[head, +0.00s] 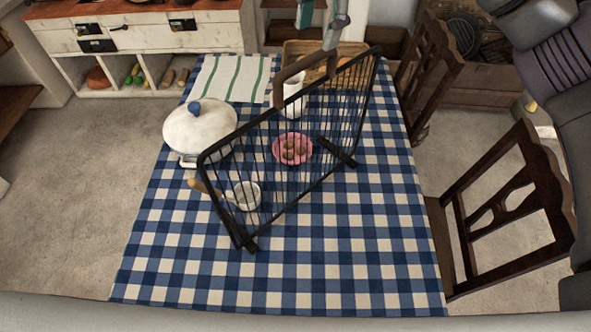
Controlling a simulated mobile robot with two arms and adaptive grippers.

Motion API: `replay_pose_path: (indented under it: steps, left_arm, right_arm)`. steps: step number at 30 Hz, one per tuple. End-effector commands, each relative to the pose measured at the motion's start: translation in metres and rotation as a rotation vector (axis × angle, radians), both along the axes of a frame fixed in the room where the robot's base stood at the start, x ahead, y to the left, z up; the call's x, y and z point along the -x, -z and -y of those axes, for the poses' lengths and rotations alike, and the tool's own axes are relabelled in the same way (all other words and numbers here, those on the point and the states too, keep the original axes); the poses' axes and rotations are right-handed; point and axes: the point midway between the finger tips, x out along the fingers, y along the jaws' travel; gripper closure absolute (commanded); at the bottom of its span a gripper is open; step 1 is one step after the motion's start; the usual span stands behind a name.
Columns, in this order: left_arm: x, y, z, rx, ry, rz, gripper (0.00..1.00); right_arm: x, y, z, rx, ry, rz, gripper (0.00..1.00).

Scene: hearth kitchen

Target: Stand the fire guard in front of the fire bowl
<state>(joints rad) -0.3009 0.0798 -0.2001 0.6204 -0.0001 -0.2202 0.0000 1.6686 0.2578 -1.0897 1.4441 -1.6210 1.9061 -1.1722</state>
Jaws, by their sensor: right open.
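The fire guard (248,142) is a black wire-barred frame with a brown handle and dark feet. It stands diagonally across the blue and white checked table, slightly tilted in the picture. My right gripper (331,40), grey, shows at the top middle, open, near the far end of the guard's handle. I cannot tell whether it touches the handle. I see nothing that I can surely name as the fire bowl. My left gripper is not in view.
The table (330,262) holds a white lidded pot (198,132), a small pan (247,196), a pink plate (281,148), a striped towel (232,78) and a tray (294,49). Its near part is clear. Dark chairs (515,178) stand at right. Floor (75,175) is free at left.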

Motion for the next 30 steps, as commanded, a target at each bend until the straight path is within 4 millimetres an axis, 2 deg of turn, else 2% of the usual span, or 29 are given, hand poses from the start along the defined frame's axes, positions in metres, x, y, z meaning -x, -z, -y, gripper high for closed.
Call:
replay_pose_path:
  steps: [3, 8, 15, 19, 28, 30]
  left_arm:
    - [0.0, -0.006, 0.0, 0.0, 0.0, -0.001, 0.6]
    - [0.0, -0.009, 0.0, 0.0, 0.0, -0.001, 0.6]
    - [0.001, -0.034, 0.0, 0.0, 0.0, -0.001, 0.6]
    - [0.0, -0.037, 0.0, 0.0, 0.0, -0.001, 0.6]
    - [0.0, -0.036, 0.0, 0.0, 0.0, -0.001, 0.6]
    - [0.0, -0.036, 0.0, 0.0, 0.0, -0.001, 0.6]
  right_arm:
    - [-0.002, 0.017, -0.003, -0.001, 0.0, -0.002, 0.52]
    - [-0.004, 0.027, -0.004, -0.002, 0.001, 0.0, 0.52]
    - [-0.008, 0.054, -0.013, -0.001, -0.001, -0.006, 0.52]
    - [-0.011, 0.072, -0.014, -0.002, 0.0, -0.003, 0.52]
    - [-0.012, 0.078, -0.015, -0.002, 0.0, 0.001, 0.52]
    - [-0.012, 0.078, -0.015, -0.002, 0.001, 0.001, 0.64]
